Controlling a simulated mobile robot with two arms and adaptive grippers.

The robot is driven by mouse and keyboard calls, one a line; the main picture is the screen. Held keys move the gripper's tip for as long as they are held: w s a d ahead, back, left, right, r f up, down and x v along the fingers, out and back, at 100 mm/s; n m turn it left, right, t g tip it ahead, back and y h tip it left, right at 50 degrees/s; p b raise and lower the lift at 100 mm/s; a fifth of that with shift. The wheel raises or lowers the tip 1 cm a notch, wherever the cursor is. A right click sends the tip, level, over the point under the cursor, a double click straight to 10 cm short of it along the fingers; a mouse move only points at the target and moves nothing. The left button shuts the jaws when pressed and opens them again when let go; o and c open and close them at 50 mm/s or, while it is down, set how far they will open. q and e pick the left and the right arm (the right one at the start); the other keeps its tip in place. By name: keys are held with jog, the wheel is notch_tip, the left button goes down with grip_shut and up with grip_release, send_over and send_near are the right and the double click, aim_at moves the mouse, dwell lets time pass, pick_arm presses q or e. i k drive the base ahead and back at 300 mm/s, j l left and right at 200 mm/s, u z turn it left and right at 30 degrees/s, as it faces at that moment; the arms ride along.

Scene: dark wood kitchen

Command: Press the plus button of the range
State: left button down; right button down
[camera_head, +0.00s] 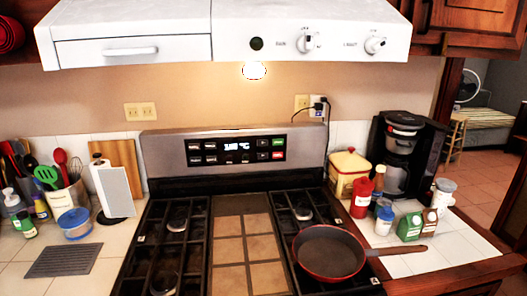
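The range (160,185) stands against the back wall in the middle of the view. Its upright steel back panel holds a black control panel (236,150) with a small lit display (237,146) in the middle. Small dark buttons sit on both sides of the display. At the right end are a green button (278,142) and a red button (278,155). The button labels are too small to read, so I cannot tell which one is the plus. Neither of my grippers is in view.
A red pan (329,253) sits on the right burners, its handle pointing right. A white hood (230,30) overhangs the range. Utensils and a paper towel roll (112,189) stand left; bottles and a coffee maker (403,150) stand right. The space before the control panel looks clear.

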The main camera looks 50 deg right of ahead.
aim_at(259, 143)
jog(key=z, duration=1.5)
